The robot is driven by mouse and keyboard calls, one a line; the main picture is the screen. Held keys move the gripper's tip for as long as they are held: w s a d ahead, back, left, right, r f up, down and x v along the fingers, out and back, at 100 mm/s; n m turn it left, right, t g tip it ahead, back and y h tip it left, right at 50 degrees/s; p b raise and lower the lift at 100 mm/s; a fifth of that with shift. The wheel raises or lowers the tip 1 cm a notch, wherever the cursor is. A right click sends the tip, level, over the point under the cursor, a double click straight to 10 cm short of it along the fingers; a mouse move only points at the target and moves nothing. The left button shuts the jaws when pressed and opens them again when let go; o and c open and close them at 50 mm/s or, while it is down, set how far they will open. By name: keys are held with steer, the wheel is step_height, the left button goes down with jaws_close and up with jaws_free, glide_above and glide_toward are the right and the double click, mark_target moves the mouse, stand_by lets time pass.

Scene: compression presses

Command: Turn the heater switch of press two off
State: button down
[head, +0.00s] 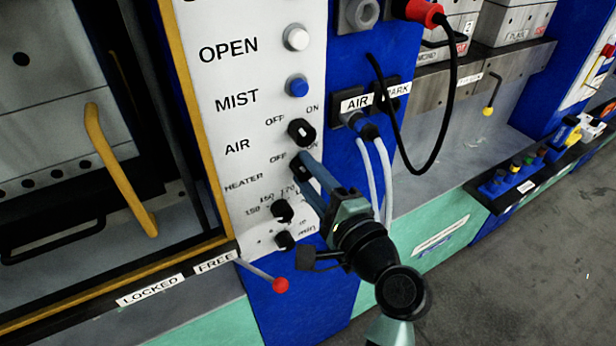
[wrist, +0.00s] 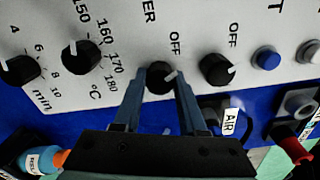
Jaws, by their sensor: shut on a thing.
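The heater switch (wrist: 160,79) is a round black knob with a white pointer mark on the white control panel (head: 285,60). In the wrist view its mark points right and slightly up, and an OFF label stands above it. My gripper (wrist: 161,83) has its two blue-grey fingers on either side of this knob, shut on it. In the head view my gripper (head: 304,170) reaches the heater knob (head: 297,171) from the lower right and hides part of it. The heater's ON label is partly hidden in the head view.
The similar black air knob (wrist: 217,69) sits close beside the heater knob. The temperature knob (head: 283,210) and timer knob (head: 284,240) are below. Hoses (head: 388,180) hang to the right of my gripper. A red-tipped lever (head: 280,285) sticks out below the panel.

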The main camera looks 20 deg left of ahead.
stand_by(0.4)
steer(key=shift+c, duration=2.3)
jaws_free()
steer(key=shift+s, duration=0.1)
steer(key=b+v, duration=0.2)
steer(key=v, duration=1.1)
